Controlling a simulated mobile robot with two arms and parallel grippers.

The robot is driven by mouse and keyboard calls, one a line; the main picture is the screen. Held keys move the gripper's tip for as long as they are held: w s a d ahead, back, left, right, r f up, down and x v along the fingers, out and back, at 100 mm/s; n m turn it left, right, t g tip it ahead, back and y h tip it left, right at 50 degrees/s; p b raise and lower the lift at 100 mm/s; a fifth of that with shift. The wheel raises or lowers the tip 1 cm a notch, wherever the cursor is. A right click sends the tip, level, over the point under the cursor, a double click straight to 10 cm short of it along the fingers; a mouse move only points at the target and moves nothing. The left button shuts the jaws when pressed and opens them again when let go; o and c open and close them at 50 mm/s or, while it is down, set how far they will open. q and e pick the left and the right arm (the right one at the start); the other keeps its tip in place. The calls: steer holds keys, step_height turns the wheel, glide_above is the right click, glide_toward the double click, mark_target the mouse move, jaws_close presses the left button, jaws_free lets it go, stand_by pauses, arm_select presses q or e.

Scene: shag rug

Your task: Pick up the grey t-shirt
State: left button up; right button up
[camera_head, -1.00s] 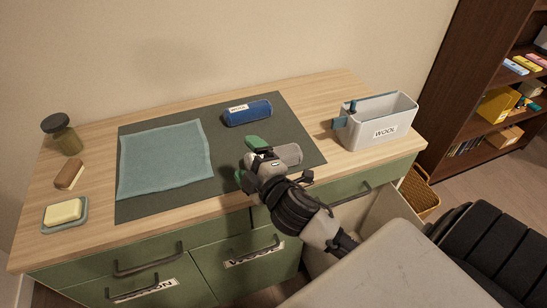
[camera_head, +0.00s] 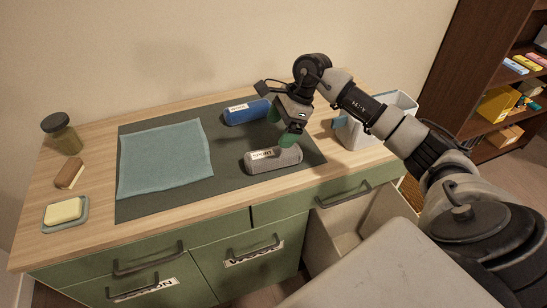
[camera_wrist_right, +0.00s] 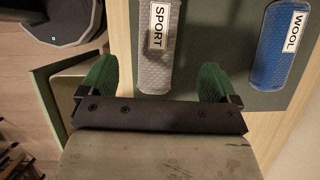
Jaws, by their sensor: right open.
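The grey t-shirt is a rolled grey bundle (camera_head: 273,159) with a "SPORT" label, lying at the front right of the dark mat (camera_head: 220,182). In the right wrist view the grey roll (camera_wrist_right: 157,60) lies between the two green fingertips. My right gripper (camera_head: 283,129) is open and above the right end of the roll, pointing down; in the wrist view its fingers (camera_wrist_right: 157,82) straddle the roll's width. Whether they touch it cannot be told. My left gripper is not in view.
A blue roll labelled "WOOL" (camera_head: 246,112) lies behind on the mat, and a teal cloth (camera_head: 165,156) lies flat at left. A white bin (camera_head: 352,134) stands right, partly behind my arm. A jar (camera_head: 63,137), brush (camera_head: 69,174) and soap dish (camera_head: 64,225) stand left. A drawer (camera_head: 345,235) is open below.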

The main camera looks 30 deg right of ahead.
mark_target(273, 152)
steer(key=shift+d+f, duration=0.15)
steer(key=shift+d, duration=0.2)
steer(key=shift+h, duration=0.3)
steer(key=p+x, duration=0.1)
steer(key=x, duration=0.4)
steer(key=shift+s+f, duration=0.1)
steer(key=shift+s, duration=0.05)
steer(key=shift+a+f+p, duration=0.1)
steer(key=shift+f+p, duration=0.2)
steer(key=shift+p, duration=0.05)
steer(key=x, duration=0.1)
steer(key=p+x, duration=0.1)
steer(key=x, duration=0.1)
steer(key=shift+s+f, duration=0.15)
steer(key=shift+f, duration=0.15)
steer(key=shift+a+f, duration=0.15)
steer(key=shift+f, duration=0.3)
steer(key=c, duration=1)
steer(key=shift+c, duration=0.4)
steer(key=shift+r, duration=0.15)
